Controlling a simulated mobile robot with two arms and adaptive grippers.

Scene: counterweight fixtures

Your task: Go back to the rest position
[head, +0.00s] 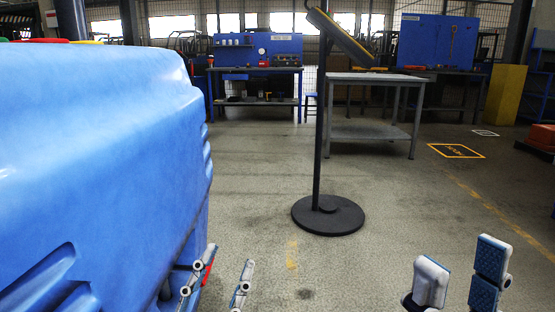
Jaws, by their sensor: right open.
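My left gripper (219,274) is low in the head view, close to the lower right side of a large blue moulded body. Its two fingers stand apart with nothing seen between them. A small red piece (208,268) shows beside its left finger; I cannot tell what it belongs to. My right gripper (460,272) is at the bottom right, its white and blue padded fingers apart and empty, over bare floor. The lower parts of both grippers are cut off by the picture's bottom edge.
The large blue body (100,130) fills the left side. A black stand (328,217) with a round base and tilted panel is ahead. Behind it are a grey table (370,134) and blue workbenches (258,71). A yellow block (505,94) stands right.

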